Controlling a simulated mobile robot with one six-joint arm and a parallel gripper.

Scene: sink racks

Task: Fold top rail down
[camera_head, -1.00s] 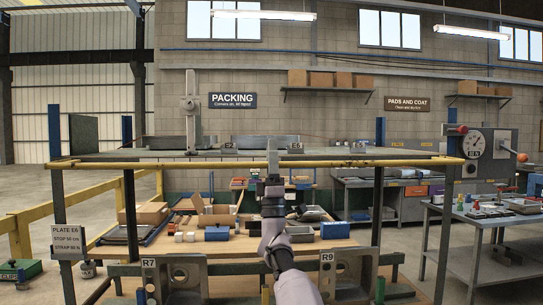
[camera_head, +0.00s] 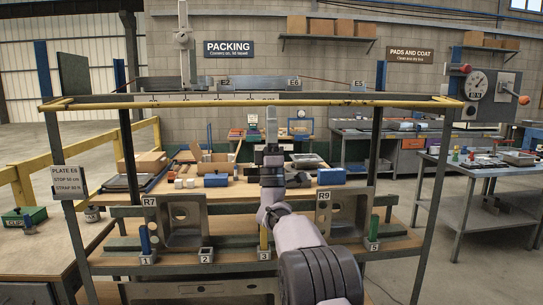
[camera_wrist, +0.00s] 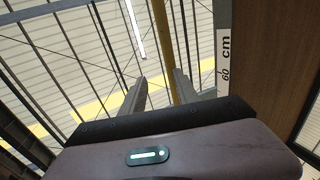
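The yellow top rail (camera_head: 210,103) runs level across the front of the rack, between its two front posts. My gripper (camera_head: 271,122) points upward near the middle of the rail, its tip showing just below the rail's line. In the wrist view my gripper (camera_wrist: 158,88) has its two grey fingers apart. The yellow rail (camera_wrist: 163,40) runs lengthwise in that view and shows in the gap between the fingers. I cannot tell whether either finger touches it. Nothing is held.
A white centimetre scale (camera_wrist: 224,65) lies beside the rail. A wooden packing table (camera_head: 220,190) stands behind. A blue-grey workbench (camera_head: 470,172) is at the right.

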